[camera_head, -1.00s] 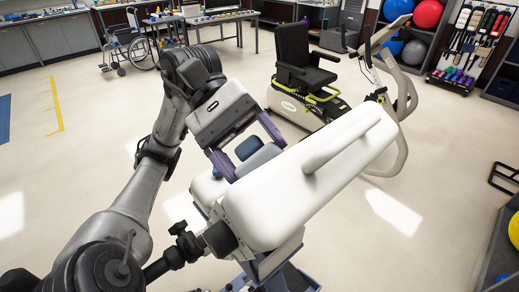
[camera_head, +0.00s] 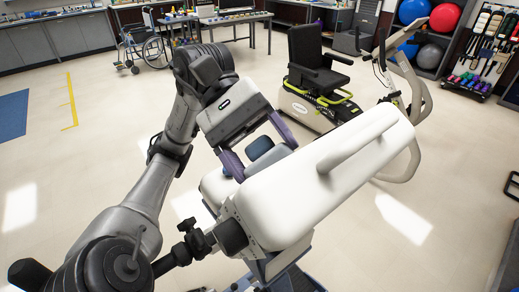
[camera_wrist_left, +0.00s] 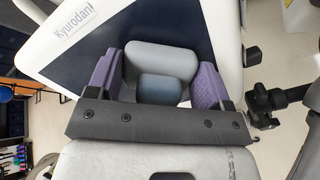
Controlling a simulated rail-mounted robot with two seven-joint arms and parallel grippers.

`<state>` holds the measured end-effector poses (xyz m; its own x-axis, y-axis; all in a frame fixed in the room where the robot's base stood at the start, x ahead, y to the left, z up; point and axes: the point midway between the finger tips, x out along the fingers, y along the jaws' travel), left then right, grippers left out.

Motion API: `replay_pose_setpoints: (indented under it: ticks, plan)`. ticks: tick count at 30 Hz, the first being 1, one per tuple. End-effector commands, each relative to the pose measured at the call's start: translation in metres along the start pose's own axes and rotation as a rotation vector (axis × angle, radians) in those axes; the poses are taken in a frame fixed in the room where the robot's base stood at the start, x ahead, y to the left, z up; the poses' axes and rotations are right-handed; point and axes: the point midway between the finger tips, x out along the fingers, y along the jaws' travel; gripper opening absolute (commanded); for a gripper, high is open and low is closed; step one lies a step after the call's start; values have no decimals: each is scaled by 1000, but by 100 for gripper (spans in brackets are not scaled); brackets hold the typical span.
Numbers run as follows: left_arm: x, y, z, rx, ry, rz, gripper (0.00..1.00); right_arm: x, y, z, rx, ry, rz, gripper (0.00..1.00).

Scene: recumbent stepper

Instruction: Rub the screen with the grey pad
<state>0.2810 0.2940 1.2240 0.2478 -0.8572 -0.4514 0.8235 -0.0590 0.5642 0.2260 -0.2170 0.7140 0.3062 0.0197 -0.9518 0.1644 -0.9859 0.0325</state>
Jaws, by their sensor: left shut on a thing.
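The grey pad (camera_wrist_left: 161,62) is a soft rounded block with a smaller blue-grey part in front. My left gripper (camera_head: 259,149) is shut on it, one purple finger on each side. The pad also shows between the fingers in the head view (camera_head: 272,158). In the left wrist view, the dark navy screen (camera_wrist_left: 214,38) in a white frame marked "Kyurodan" lies right behind the pad. I cannot tell whether the pad touches it. In the head view the white housing (camera_head: 320,180) has its back towards me and hides the screen. My right gripper is not in view.
A white handle (camera_head: 355,140) stands out from the housing's back. The recumbent stepper with its black seat (camera_head: 312,62) is behind it. A wheelchair (camera_head: 145,45) and tables are at the back. Floor on the left is clear.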

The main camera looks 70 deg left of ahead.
Motion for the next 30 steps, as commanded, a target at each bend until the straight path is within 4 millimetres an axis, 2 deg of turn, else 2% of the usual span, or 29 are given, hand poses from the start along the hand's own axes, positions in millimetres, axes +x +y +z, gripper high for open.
replay_pose_setpoints:
  ticks: [9, 23, 30]
  plan:
    - [-2, 18, -14, -2, -1, 0, 55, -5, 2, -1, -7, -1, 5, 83]
    - [0, 20, -17, -1, 0, 0, 55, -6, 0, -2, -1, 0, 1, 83]
    - [-1, 30, -23, -3, -1, 0, 55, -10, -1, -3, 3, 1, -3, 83]
